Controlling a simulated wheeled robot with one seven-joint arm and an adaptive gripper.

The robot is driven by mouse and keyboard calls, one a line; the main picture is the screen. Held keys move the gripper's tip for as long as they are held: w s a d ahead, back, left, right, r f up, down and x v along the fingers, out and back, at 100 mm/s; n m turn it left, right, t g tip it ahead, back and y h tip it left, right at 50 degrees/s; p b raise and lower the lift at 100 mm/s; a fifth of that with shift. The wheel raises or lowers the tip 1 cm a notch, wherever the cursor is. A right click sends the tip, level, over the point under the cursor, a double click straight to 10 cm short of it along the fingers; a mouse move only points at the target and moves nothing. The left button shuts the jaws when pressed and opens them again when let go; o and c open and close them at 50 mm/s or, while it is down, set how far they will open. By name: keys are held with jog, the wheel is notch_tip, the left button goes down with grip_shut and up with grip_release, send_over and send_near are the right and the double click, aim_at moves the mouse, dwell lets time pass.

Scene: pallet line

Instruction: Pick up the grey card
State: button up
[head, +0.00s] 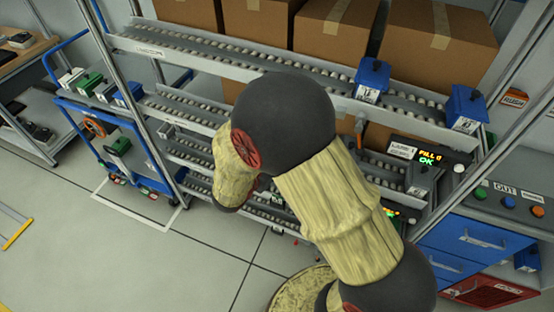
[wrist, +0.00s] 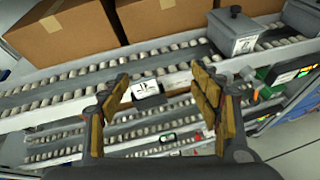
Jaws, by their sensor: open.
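My gripper (wrist: 160,84) is open in the wrist view, its tan-padded fingers wide apart with nothing held between them. A small pale card-like plate (wrist: 148,88) with dark marks and a dark edge shows between the fingertips, at the front rail of a roller shelf. I cannot tell for sure that it is the grey card. The fingers look apart from it. In the head view my arm covers the middle of the rack, and both the gripper and this plate are hidden there.
A roller rack (head: 230,62) holds brown boxes (head: 335,30) on top. A lit display (head: 430,157) and a button panel (head: 505,197) stand at the right. A blue cart (head: 110,130) stands left. The floor at front left is clear.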

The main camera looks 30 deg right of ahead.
jog(key=w+d+f+n, duration=0.1)
jog(key=w+f, duration=0.1)
jog(key=w+d+f+n+t+b, duration=0.1)
jog(key=w+f, duration=0.1)
jog(key=w+d+f+n+b, duration=0.1)
jog(key=w+f, duration=0.1)
jog(key=f, duration=0.1)
jog(key=shift+w+d+t+y, duration=0.3)
jog(key=shift+y, duration=0.1)
jog(key=c, duration=0.4)
jog(key=c, duration=0.6)
jog(key=shift+r, duration=0.15)
jog(key=shift+c, duration=0.2)
